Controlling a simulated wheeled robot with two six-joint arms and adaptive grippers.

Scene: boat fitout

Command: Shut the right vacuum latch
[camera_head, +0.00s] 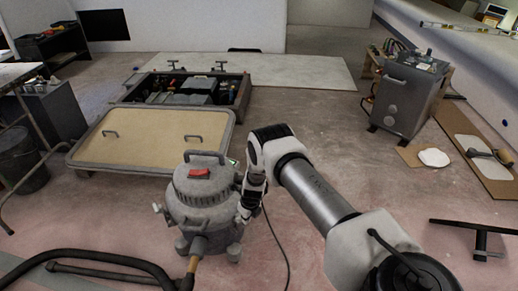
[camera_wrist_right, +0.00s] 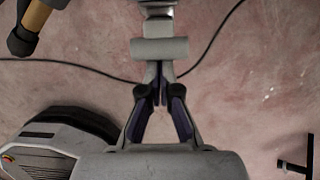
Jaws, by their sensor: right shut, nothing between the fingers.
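A grey shop vacuum (camera_head: 203,203) with a red switch and a top handle stands on the floor. A small latch (camera_head: 157,207) sticks out at its left side. My right gripper (camera_head: 246,208) is close against the vacuum's right side and covers the area of the right latch there. In the right wrist view the gripper (camera_wrist_right: 158,88) is shut and empty, its fingers together. A grey rounded part (camera_wrist_right: 160,48) lies just beyond the fingertips; I cannot tell whether it is the latch or whether they touch. My left gripper is not in view.
A dark hose (camera_head: 120,262) lies front left of the vacuum. A thin cable (camera_head: 280,240) runs along the floor on the right. A framed tan panel (camera_head: 150,140) lies behind, with an open compartment (camera_head: 236,90) beyond. A grey cabinet (camera_head: 405,98) stands back right.

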